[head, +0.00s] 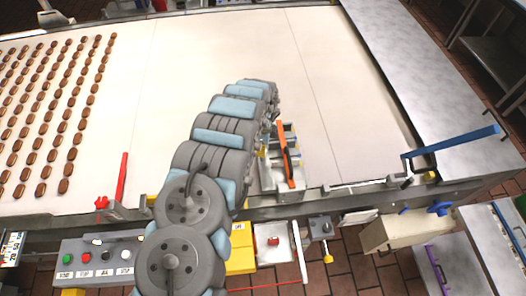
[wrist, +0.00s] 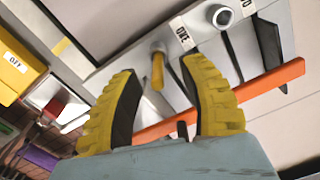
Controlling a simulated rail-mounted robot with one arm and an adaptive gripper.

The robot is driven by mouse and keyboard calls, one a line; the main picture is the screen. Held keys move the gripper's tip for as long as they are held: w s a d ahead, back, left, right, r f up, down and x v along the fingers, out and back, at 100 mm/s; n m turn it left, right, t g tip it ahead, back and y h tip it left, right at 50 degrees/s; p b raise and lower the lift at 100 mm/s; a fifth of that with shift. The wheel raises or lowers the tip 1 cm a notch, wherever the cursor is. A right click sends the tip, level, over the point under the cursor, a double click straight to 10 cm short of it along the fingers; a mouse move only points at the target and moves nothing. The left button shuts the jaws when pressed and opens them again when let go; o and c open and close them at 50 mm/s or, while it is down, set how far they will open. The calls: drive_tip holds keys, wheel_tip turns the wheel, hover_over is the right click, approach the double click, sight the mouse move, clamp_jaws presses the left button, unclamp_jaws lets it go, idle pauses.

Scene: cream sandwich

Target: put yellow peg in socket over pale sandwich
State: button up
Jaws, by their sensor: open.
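The yellow peg (wrist: 157,72) shows in the wrist view between the yellow fingers of my gripper (wrist: 160,66), with gaps on both sides. Its upper end in the picture meets a grey round fitting on a metal fixture (wrist: 105,78). My gripper is open. A grey ring-shaped socket (wrist: 222,16) is beside a white label at the top; I cannot tell whether it is the task's socket. In the head view the fixture (head: 268,180) is right of my arm, and my gripper is hidden. I cannot pick out a pale sandwich among the brown sandwiches (head: 60,110).
An orange bar (wrist: 265,82) crosses the fixture close to my fingers; it also shows in the head view (head: 284,150). A red lever (head: 122,178) and a blue lever (head: 455,141) rise at the conveyor's near edge. The conveyor belt (head: 200,55) beyond my arm is clear.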

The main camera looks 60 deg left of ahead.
drive_tip(key=shift+d+f, duration=0.15)
drive_tip(key=shift+f, duration=0.25)
drive_tip(key=shift+f+p, duration=0.35)
drive_tip(key=shift+f, duration=0.8)
clamp_jaws()
